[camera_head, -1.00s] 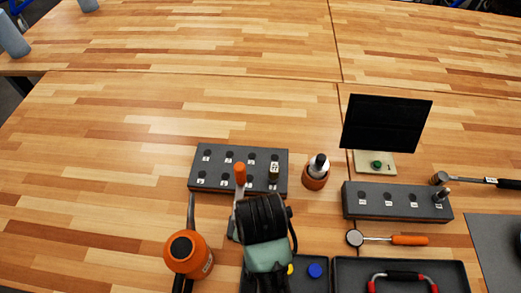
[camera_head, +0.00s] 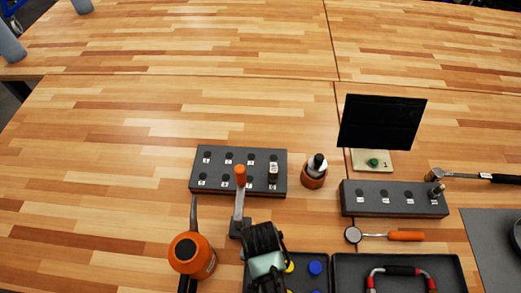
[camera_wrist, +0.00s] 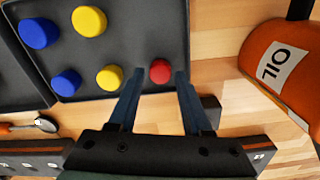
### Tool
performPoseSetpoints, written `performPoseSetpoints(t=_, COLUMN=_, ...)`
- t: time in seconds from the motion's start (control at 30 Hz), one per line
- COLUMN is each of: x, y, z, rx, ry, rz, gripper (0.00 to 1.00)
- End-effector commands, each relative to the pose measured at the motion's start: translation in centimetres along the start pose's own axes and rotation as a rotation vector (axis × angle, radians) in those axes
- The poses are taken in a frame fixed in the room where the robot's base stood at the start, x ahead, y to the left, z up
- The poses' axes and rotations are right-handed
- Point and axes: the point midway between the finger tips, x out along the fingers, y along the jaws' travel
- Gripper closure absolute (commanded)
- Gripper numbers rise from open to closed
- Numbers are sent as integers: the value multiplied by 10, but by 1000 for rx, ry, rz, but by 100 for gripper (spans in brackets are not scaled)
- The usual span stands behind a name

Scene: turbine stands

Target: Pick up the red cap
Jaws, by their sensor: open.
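The red cap (camera_wrist: 160,71) is a small round cap in the corner of a dark tray (camera_wrist: 135,40) in the wrist view. My gripper (camera_wrist: 155,82) is open, with its two blue fingers on either side of the cap's near edge in that view. Whether the fingers touch the cap or are still above it cannot be told. In the head view my arm's end (camera_head: 262,245) hangs over the tray's left part and hides the red cap.
Yellow caps (camera_wrist: 89,20) and blue caps (camera_wrist: 39,33) share the tray. An orange oil can (camera_wrist: 280,60) stands beside it. A lever with an orange handle (camera_head: 240,176) and a numbered block (camera_head: 215,158) are behind my arm. The far table is clear.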

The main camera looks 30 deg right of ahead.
Motion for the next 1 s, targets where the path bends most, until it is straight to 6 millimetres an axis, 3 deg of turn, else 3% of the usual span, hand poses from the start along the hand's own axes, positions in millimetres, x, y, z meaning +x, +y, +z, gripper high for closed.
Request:
performPoseSetpoints(t=0.13, x=13, y=0, z=0, rx=0, ry=-1, rz=0, gripper=51)
performPoseSetpoints(t=0.4, x=16, y=0, z=0, rx=0, ry=1, rz=-1, gripper=51)
performPoseSetpoints(t=0.7, x=16, y=0, z=0, rx=0, ry=1, rz=-1, gripper=100)
performPoseSetpoints(t=1.0, x=16, y=0, z=0, rx=0, ry=1, rz=-1, gripper=100)
